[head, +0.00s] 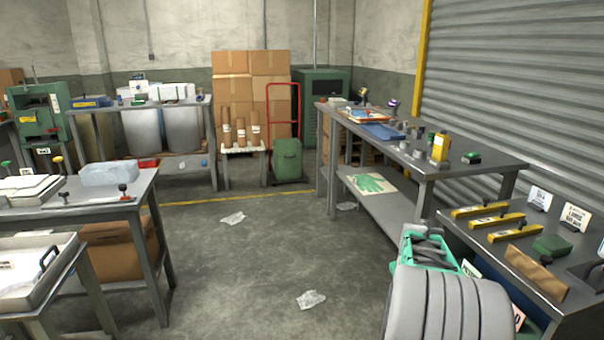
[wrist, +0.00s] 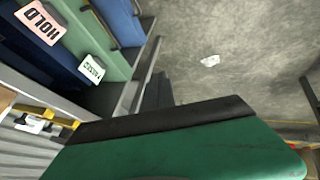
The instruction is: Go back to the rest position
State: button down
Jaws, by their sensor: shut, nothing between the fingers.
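My gripper (head: 428,243) shows at the lower right of the head view as a teal-green and dark part at the end of my grey ribbed arm. It is beside the front right bench, over the aisle side, and its fingertips are not clear there. In the wrist view a large green part with a dark edge (wrist: 165,118), which looks like my gripper, fills the lower half. The jaws are shut with nothing held.
The back right table (head: 445,166) carries small items. Left benches (head: 90,205) flank the aisle. Crumpled film (head: 311,299) lies on the floor. The wrist view shows blue and green bins (wrist: 98,40). The central floor is mostly clear.

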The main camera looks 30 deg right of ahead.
jog(key=a+r+n+y+p, duration=0.15)
jog(key=a+r+p, duration=0.5)
jog(key=a, duration=0.75)
jog(key=a+r+n+y+p, duration=0.15)
jog(key=a+r+p, duration=0.25)
jog(key=a+r, duration=0.8)
jog(key=s+a+r+y+p, duration=0.1)
jog(key=s+a+p, duration=0.2)
jog(key=s+a, duration=0.2)
jog(key=s+a+r+g+y+p, duration=0.1)
jog(key=s+a+p, duration=0.2)
jog(key=a, duration=0.8)
jog(key=shift+s+r+p, duration=0.2)
jog(key=shift+s+p, duration=0.2)
jog(key=shift+s, duration=0.8)
